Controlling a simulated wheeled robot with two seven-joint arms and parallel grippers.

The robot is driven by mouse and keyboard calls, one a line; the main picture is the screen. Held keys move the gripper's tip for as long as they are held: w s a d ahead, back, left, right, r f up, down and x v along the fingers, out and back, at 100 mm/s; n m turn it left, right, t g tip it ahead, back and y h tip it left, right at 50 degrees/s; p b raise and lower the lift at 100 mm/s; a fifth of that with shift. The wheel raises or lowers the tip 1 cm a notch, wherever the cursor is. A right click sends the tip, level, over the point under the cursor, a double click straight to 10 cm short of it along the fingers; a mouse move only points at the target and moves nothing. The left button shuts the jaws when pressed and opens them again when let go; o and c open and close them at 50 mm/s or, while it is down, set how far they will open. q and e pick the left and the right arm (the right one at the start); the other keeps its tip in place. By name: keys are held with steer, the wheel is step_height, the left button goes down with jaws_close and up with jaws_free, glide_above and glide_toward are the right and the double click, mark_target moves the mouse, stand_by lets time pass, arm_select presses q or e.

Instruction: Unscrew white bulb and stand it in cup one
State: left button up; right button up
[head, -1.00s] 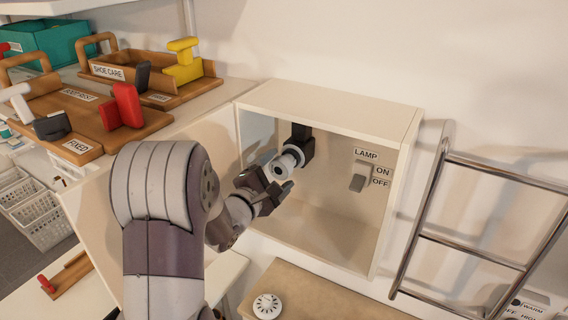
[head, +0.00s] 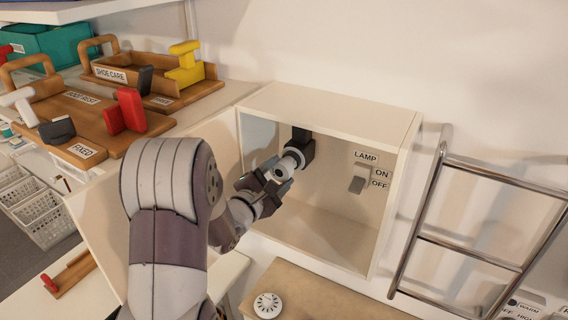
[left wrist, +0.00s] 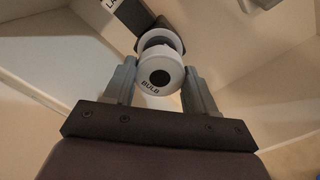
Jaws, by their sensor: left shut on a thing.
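The white bulb (left wrist: 159,72), marked BULB with a dark spot on its end, sits between the two fingers of my left gripper (left wrist: 160,88) in the left wrist view. In the head view my left gripper (head: 274,183) reaches into the open lamp box (head: 330,108), shut on the bulb (head: 284,168). The bulb lines up with a white ring and the black socket (head: 303,143) on the box's back wall. I cannot tell whether it is still threaded there. No cup can be made out. My right gripper is not in view.
A metal ladder rack (head: 470,215) stands at the right. Wooden trays with red and yellow pieces are on the left shelf. A round white dial (head: 267,305) lies below the box.

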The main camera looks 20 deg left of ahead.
arm_select(q)
steer(key=shift+n+p, duration=1.7)
steer(key=shift+n, duration=0.5)
steer(key=shift+n+p, duration=0.3)
steer(key=shift+p, duration=0.3)
steer(key=shift+n+p, duration=0.85)
steer(key=shift+n, duration=0.25)
steer(key=o, duration=0.8)
